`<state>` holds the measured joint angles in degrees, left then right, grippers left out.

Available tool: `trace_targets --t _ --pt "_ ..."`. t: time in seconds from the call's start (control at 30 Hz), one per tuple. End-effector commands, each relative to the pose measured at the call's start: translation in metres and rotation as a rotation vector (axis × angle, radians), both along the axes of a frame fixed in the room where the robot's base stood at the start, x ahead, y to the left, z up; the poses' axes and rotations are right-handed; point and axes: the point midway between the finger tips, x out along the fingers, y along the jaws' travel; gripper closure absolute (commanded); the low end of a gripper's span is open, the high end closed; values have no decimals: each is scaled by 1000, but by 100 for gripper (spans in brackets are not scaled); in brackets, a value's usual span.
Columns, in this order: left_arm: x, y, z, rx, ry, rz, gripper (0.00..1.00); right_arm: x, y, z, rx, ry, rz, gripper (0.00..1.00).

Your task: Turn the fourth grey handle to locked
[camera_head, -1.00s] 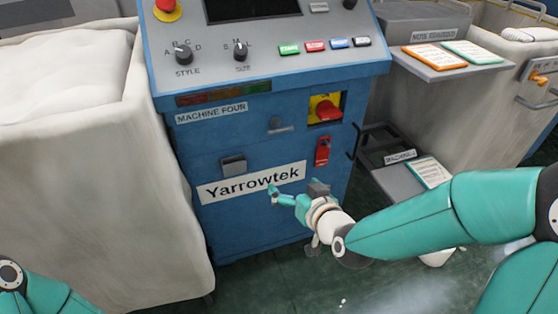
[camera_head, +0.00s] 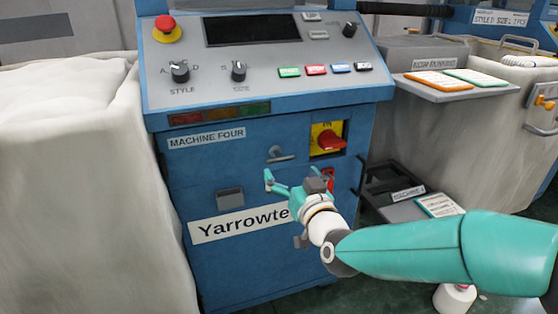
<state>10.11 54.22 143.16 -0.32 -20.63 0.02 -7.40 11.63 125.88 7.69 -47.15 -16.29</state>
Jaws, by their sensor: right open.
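A blue machine (camera_head: 225,268) labelled MACHINE FOUR stands in front of me. A small grey handle (camera_head: 281,154) sits on its front panel, right of the name label. Its bar lies near level, with a round hub at its left part. My right gripper (camera_head: 269,183) comes in from the right, open and empty, just below the handle and apart from it in the picture. Its depth from the panel is hard to tell. It covers part of the Yarrowtek label (camera_head: 237,223). My left gripper is not in view.
A yellow-backed red rotary switch (camera_head: 331,141) is right of the handle. Below it a red part (camera_head: 328,177) is partly hidden by my gripper. Knobs and coloured buttons line the console (camera_head: 260,75) above. A pale fabric bin (camera_head: 85,190) stands close on the left.

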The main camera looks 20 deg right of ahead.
Motion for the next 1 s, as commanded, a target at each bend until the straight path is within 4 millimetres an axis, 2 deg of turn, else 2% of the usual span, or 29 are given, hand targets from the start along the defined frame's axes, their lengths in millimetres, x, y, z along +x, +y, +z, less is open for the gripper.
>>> trace_targets --t 0.1,0.33,0.5,0.8,0.87,1.0 --pt "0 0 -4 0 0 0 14 27 1 -2 -1 0 -1 0" --pt "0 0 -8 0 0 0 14 62 2 -1 0 0 0 0" --pt "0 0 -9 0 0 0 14 73 3 -1 0 0 0 0" --pt "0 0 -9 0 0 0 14 75 3 0 0 1 1 0" --pt "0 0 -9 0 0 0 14 75 3 0 0 1 2 8" --pt "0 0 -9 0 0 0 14 75 3 0 0 1 2 32"
